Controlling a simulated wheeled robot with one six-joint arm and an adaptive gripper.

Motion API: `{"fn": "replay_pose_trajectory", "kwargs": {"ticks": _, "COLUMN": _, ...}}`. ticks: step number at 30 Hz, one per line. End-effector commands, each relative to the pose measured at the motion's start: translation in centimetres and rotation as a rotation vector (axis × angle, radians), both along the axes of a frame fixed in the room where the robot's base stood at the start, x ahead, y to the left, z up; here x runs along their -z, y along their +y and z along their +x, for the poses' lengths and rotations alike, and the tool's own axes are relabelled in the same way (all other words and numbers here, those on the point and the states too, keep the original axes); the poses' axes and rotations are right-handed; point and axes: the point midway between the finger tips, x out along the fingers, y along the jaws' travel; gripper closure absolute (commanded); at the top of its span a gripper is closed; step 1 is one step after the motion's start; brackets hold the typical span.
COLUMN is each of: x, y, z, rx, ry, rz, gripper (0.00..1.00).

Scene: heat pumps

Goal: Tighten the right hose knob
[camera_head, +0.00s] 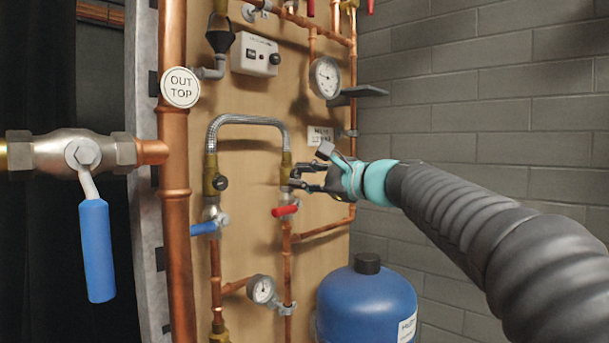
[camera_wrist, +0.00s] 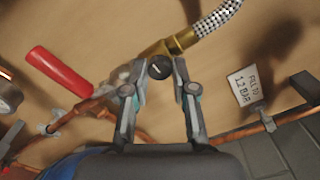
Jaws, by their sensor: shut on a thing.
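A braided metal hose (camera_head: 245,119) arches between two brass fittings on the wooden panel. The right hose knob (camera_wrist: 160,68) is small, round and black with a slot, on the brass fitting (camera_wrist: 172,46) at the hose's right end. My gripper (camera_wrist: 158,77) has one finger on each side of this knob and is shut on it. In the head view my gripper (camera_head: 291,178) reaches in from the right and hides the knob. The left hose knob (camera_head: 220,183) shows black on the left fitting.
A red lever (camera_head: 285,210) sits just below my gripper and a blue lever (camera_head: 204,228) lies to the left. A gauge (camera_head: 262,289) and a blue tank (camera_head: 367,303) stand lower. Copper pipes (camera_head: 174,220) surround the panel. A label (camera_wrist: 243,85) is right of the knob.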

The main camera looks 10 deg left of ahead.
Motion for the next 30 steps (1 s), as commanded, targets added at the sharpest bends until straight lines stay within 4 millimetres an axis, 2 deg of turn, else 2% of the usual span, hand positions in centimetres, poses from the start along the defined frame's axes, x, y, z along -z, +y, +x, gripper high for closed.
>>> {"fn": "replay_pose_trajectory", "kwargs": {"ticks": 15, "x": 0.05, "y": 0.01, "z": 0.01, "rx": 0.000, "ry": 0.016, "rz": 0.009, "gripper": 1.00}}
{"fn": "replay_pose_trajectory", "kwargs": {"ticks": 16, "x": 0.05, "y": 0.01, "z": 0.01, "rx": 0.000, "ry": 0.016, "rz": 0.009, "gripper": 0.66}}
{"fn": "replay_pose_trajectory", "kwargs": {"ticks": 18, "x": 0.05, "y": 0.02, "z": 0.01, "rx": 0.000, "ry": 0.016, "rz": 0.009, "gripper": 0.49}}
{"fn": "replay_pose_trajectory", "kwargs": {"ticks": 30, "x": 0.01, "y": -0.43, "z": -0.21, "rx": 0.001, "ry": 0.015, "rz": 0.008, "gripper": 0.49}}
